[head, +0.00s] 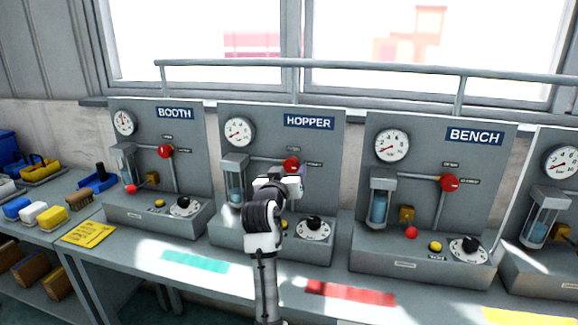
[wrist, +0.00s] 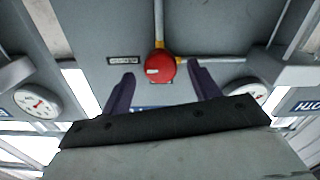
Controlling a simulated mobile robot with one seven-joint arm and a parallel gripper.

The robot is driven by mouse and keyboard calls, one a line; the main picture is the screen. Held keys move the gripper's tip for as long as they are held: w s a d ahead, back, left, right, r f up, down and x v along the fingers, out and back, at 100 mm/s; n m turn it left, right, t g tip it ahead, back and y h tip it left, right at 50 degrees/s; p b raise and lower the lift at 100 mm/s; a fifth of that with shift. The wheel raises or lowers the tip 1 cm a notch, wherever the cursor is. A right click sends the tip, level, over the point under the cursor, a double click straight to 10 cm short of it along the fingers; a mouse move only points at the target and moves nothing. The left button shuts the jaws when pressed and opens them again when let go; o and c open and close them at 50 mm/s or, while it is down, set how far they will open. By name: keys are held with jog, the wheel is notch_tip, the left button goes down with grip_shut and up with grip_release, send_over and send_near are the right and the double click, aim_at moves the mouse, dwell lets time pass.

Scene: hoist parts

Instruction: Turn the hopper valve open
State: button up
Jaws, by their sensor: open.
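The hopper valve is a round red knob (head: 291,163) on the grey panel under the HOPPER sign (head: 309,123). Small label plates sit above it and to its right, too small to read. In the wrist view the red knob (wrist: 160,67) shows a white mark on its left part, and a pipe meets it. My gripper (head: 291,181) is just in front of and below the knob in the head view; its fingers are hard to make out there. In the wrist view my gripper (wrist: 161,75) is open, its two dark fingers either side of the knob. Contact cannot be told.
Similar panels stand either side: BOOTH (head: 174,113) at left, BENCH (head: 474,136) at right, each with a red knob. Below the hopper knob are a black dial (head: 313,226) and a glass cylinder (head: 235,185). A rail (head: 370,69) runs above. The bench front is mostly clear.

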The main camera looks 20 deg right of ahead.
jog(key=shift+x, duration=0.9)
jog(key=c, duration=1)
